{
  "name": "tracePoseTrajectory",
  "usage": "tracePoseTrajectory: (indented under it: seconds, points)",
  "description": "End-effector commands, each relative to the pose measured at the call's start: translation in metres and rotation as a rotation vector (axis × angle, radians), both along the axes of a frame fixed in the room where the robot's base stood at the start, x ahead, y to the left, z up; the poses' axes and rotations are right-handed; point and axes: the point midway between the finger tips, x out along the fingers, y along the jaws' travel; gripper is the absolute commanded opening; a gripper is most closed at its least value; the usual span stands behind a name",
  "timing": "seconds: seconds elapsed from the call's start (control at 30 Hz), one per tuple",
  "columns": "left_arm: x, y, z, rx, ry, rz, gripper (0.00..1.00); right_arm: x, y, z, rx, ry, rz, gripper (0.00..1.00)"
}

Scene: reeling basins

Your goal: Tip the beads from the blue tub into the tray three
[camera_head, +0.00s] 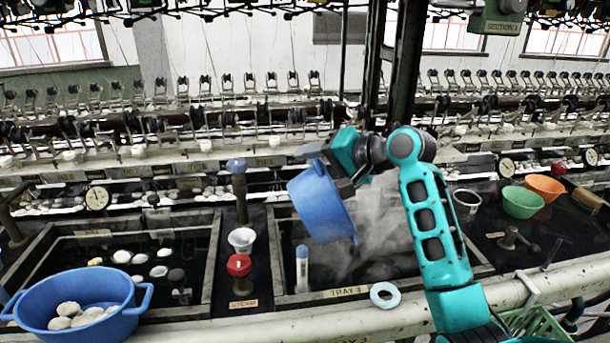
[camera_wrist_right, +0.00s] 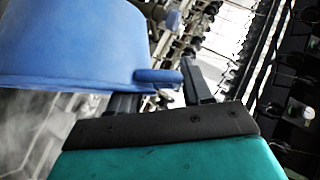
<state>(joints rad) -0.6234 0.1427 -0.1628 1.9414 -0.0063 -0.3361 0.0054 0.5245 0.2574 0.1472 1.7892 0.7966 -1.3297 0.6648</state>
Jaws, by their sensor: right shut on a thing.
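The blue tub (camera_head: 322,208) is tilted far over on its side above the tray three (camera_head: 348,292), whose label shows on its front rim. I cannot see any beads; the tub's inside is hidden. Pale steam partly veils the tray's inside. My left gripper is not in view.
A second blue tub (camera_head: 75,292) with pale cocoons stands at front left, by a tray (camera_head: 215,265) with floating cocoons.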

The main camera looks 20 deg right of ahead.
Motion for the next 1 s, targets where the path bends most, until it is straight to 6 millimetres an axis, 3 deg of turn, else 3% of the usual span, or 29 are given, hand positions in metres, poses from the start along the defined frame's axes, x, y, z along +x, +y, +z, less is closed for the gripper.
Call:
tracePoseTrajectory:
  seconds: [0.47, 1.0]
  points:
    - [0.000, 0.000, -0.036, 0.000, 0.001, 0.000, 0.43, -0.006, -0.035, 0.014, 0.214, -0.038, -0.001, 0.07]
    - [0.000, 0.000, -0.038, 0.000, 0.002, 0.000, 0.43, -0.013, -0.078, 0.018, 0.428, -0.074, -0.001, 0.07]
